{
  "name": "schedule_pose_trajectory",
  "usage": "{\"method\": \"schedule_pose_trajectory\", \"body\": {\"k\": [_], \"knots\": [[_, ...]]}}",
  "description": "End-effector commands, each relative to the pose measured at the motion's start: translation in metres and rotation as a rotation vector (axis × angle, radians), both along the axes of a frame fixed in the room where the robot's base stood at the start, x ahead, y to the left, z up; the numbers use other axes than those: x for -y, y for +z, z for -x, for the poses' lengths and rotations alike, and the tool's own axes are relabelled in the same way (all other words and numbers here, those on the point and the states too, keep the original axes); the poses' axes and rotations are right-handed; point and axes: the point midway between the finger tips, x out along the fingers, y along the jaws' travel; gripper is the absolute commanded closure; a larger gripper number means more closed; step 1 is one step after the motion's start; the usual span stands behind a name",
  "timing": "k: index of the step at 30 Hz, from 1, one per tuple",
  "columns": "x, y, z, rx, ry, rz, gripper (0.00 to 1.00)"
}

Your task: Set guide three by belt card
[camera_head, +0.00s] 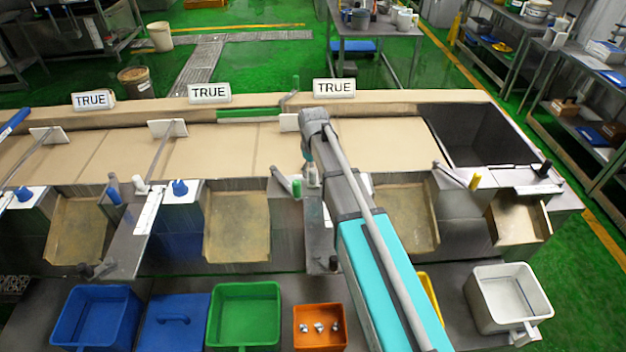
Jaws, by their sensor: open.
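Three white cards reading TRUE stand along the belt's far rail: a left card (92,100), a middle card (209,93) and a right card (333,88). White guide plates on rods lie over the tan belt (225,150): a left plate (47,135), a middle plate (168,128) and a right plate (289,122), partly hidden by my wrist. A lever with a green knob (296,188) is just left of my gripper (311,178). My gripper points down at the near belt edge, open, its fingertips small and partly hidden. I cannot tell whether it touches anything.
Levers with a blue knob (114,195) and a yellow knob (474,182) line the near edge. A dark open bin (480,135) ends the belt at right. Below stand a blue bin (97,315), green bin (243,313), orange tray (319,340) and white bin (508,298).

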Motion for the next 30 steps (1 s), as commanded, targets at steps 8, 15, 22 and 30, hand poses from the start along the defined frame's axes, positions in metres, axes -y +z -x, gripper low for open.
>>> {"method": "schedule_pose_trajectory", "body": {"k": [8, 15, 22, 30], "knots": [[0.0, -0.019, 0.0, 0.0, 0.0, 0.0, 0.28], [0.0, -0.021, 0.0, 0.0, 0.0, 0.0, 0.28], [0.0, -0.021, 0.0, 0.0, 0.0, 0.0, 0.28], [0.0, -0.021, 0.0, 0.0, 0.0, 0.0, 0.72]]}}
